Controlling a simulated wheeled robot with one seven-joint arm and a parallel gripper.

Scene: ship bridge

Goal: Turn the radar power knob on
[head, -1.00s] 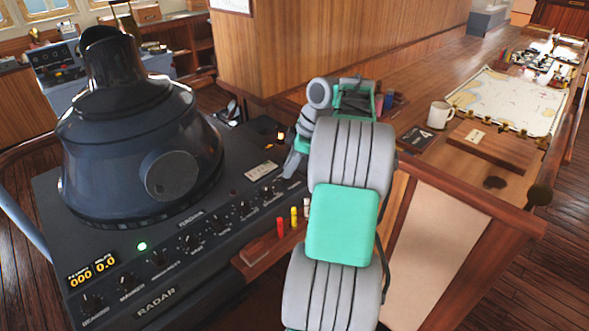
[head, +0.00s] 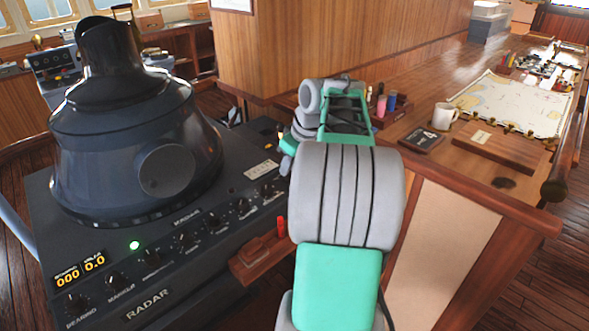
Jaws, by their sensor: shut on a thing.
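The dark radar console (head: 215,262) fills the left, with a row of black knobs along its front. A green lamp (head: 134,245) is lit and the display (head: 80,271) reads 000 and 0.0. My gripper (head: 285,160) is at the console's right end, partly hidden behind my grey and green arm. Its fingertips are low at the panel surface, shut on the radar power knob, which the arm and gripper hide. The knob's turn position cannot be seen.
The tall radar hood (head: 135,130) stands left of my gripper. A small wooden shelf (head: 258,258) with a red marker (head: 281,228) juts from the console front.

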